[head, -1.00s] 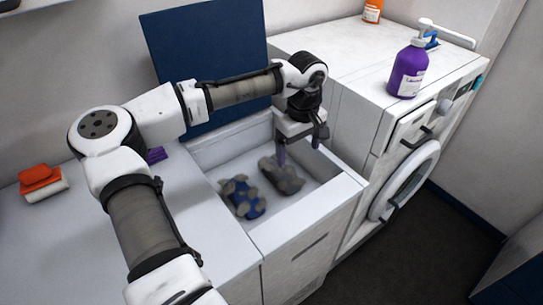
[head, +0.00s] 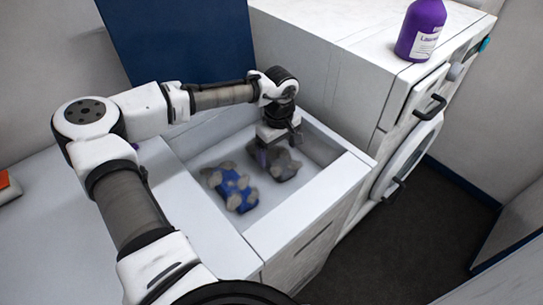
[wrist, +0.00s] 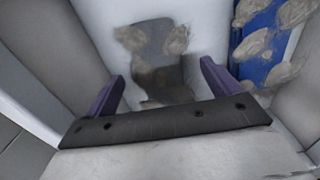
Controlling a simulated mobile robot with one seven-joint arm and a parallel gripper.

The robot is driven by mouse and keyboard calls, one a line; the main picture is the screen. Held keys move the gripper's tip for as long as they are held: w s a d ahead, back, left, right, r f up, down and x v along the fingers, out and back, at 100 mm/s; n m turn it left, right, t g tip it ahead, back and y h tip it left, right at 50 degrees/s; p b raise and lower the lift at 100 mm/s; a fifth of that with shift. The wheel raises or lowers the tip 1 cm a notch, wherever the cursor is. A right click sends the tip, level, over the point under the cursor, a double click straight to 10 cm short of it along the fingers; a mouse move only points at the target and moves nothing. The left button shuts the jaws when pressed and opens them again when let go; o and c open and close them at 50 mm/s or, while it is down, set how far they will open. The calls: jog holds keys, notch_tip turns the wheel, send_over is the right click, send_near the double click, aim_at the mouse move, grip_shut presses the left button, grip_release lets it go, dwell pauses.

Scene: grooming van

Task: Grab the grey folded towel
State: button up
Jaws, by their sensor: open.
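A dark grey bundle with tan lumps, seemingly the grey folded towel (head: 290,168), lies on the floor of a white basin (head: 312,203). My gripper (head: 278,152) is inside the basin, pointing down over the bundle and partly hiding it. In the wrist view, my gripper (wrist: 162,85) is open, its two purple fingers spread apart. The grey towel (wrist: 152,48) lies ahead of and between them, with nothing gripped. I cannot tell whether the fingers touch it.
A blue bundle with tan lumps (head: 236,191) lies left of the grey one, close beside it. The basin walls surround both. A dark blue panel (head: 180,40) stands behind. A purple bottle (head: 421,30) stands on the white washer cabinet (head: 320,50) at right.

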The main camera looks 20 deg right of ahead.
aim_at(277, 158)
jog(key=shift+w+f+p, duration=0.15)
jog(key=shift+f+p, duration=0.3)
jog(key=shift+f, duration=1)
jog(key=shift+w+f+p, duration=0.1)
jog(key=shift+f+p, duration=0.35)
jog(key=shift+f, duration=0.95)
jog(key=c, duration=1.1)
